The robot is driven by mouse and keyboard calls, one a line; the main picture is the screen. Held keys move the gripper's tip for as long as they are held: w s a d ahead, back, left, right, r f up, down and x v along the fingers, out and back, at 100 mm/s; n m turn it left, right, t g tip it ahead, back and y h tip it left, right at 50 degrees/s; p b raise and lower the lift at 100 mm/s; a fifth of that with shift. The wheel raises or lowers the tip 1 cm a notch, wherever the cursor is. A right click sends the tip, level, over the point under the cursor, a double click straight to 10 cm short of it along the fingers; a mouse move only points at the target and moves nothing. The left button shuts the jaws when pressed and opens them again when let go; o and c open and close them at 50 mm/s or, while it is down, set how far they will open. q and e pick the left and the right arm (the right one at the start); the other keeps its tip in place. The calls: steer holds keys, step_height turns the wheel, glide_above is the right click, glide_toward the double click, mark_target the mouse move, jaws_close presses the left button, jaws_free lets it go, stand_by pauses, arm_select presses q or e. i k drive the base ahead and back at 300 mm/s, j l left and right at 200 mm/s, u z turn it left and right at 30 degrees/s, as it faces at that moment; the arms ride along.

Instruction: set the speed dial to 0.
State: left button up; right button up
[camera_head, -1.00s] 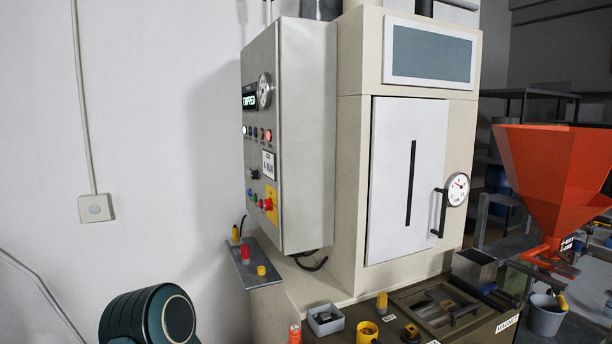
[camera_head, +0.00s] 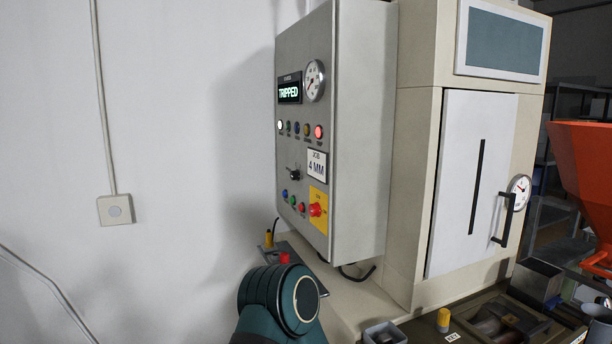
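The speed dial appears to be the black knob (camera_head: 293,174) on the front of the grey control box (camera_head: 350,130); its setting is too small to read. A label (camera_head: 316,165) reads "JOB 4 MM". A red mushroom button (camera_head: 316,209) sits on a yellow plate at lower right, near small blue, green and red buttons. A dark teal arm link of mine is at the bottom, below the box. Neither gripper is in view.
A cream cabinet (camera_head: 413,165) with a white door (camera_head: 470,185) stands right of the box. An orange hopper (camera_head: 585,180) is at the far right. A small shelf below the box holds yellow and red pieces. Open space lies before the white wall.

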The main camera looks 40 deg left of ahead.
mark_target(293, 175)
steer(key=j+z, duration=0.2)
steer(key=j, duration=0.8)
steer(key=j+z, duration=0.2)
steer(key=j, duration=0.8)
steer(key=k, duration=0.05)
